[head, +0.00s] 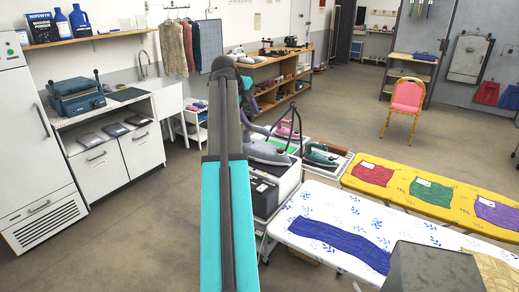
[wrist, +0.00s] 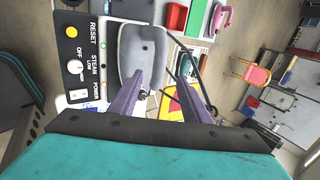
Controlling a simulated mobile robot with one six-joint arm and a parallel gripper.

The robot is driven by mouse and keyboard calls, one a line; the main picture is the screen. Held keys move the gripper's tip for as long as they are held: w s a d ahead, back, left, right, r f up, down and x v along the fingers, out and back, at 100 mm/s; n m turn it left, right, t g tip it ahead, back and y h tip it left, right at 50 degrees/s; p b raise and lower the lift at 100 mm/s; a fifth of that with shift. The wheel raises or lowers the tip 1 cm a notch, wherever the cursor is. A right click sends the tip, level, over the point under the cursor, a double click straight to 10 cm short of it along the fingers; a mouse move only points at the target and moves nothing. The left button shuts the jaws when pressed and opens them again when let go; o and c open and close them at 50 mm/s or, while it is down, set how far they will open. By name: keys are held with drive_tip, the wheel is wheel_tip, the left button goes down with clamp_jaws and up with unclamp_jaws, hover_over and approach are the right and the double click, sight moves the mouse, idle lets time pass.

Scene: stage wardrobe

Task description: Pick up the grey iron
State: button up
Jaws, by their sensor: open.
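The grey iron (head: 268,153) rests on top of a white steam station with a black front panel (head: 264,192), just right of my arm in the head view. In the wrist view the iron (wrist: 143,48) lies beyond my gripper (wrist: 162,74), with the left fingertip overlapping its lower edge. My gripper is open, with its two purple-grey fingers apart and nothing seen held between them. Whether a finger touches the iron cannot be told. My arm hides part of the station and most of the gripper in the head view.
A pink iron (head: 287,129) stands behind, and a green iron (head: 321,155) stands to the right. An ironing board with a blue cloth (head: 340,243) and a yellow board (head: 400,197) with folded cloths lie to the right. A pink chair (head: 407,97) stands on open floor.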

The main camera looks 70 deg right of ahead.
sight(256, 127)
drive_tip(key=shift+x, duration=0.9)
drive_tip(key=shift+w+p+x, duration=0.15)
drive_tip(key=shift+p+x, duration=0.65)
drive_tip(key=shift+x, duration=0.5)
drive_tip(key=shift+w+p+x, duration=0.1)
drive_tip(key=shift+p+x, duration=0.7)
drive_tip(key=shift+x, duration=0.5)
drive_tip(key=shift+c, duration=0.4)
clamp_jaws()
